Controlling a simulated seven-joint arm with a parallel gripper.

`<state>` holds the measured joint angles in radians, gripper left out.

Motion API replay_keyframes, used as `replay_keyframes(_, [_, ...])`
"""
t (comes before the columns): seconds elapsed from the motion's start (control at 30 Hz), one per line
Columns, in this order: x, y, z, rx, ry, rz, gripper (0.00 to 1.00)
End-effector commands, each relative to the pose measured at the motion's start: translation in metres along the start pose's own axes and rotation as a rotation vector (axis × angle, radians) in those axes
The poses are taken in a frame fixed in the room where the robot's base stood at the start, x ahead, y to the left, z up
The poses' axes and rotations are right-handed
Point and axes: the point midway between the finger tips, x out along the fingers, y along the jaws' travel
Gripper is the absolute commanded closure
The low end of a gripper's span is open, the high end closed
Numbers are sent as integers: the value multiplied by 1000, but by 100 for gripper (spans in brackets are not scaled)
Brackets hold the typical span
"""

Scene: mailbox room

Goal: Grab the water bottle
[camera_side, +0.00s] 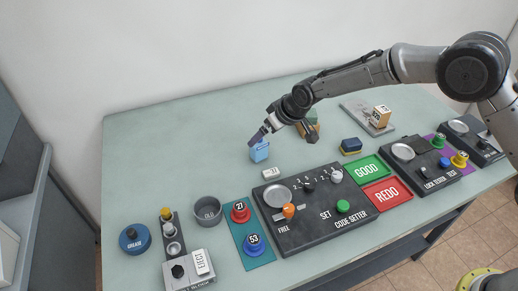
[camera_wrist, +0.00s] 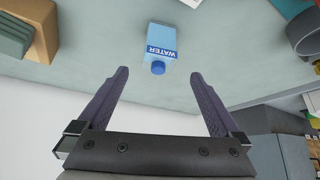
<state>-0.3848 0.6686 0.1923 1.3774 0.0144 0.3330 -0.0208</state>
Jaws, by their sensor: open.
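The water bottle (camera_side: 259,152) is a light-blue, box-shaped container standing on the table toward the back. In the wrist view the bottle (camera_wrist: 161,42) shows a dark-blue "WATER" label and a round blue cap that points toward my gripper. My gripper (camera_side: 262,136) is just above and beside the bottle in the side view. In the wrist view my gripper (camera_wrist: 157,78) is open, its two dark fingers spread wide. The bottle lies beyond the fingertips, roughly centred between them, and nothing is held. The side view does not clearly show the gap between fingers and bottle.
A small white block (camera_side: 272,173) lies in front of the bottle. A black control panel (camera_side: 310,232) fills the front middle. A green and tan block stack (camera_side: 310,125) stands right of the bottle, partly behind my arm. The table (camera_side: 160,150) is clear on the left.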

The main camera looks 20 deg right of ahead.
Motion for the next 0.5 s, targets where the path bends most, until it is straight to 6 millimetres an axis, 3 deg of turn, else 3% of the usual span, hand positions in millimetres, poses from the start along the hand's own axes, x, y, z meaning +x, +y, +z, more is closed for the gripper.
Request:
replay_keyframes(0.1, [18, 0, 0, 0, -1, 0, 0])
replay_keyframes(0.37, [33, 1, -1, 1, 0, 0, 0])
replay_keyframes(0.5, [50, 3, -2, 1, -1, 1, 0])
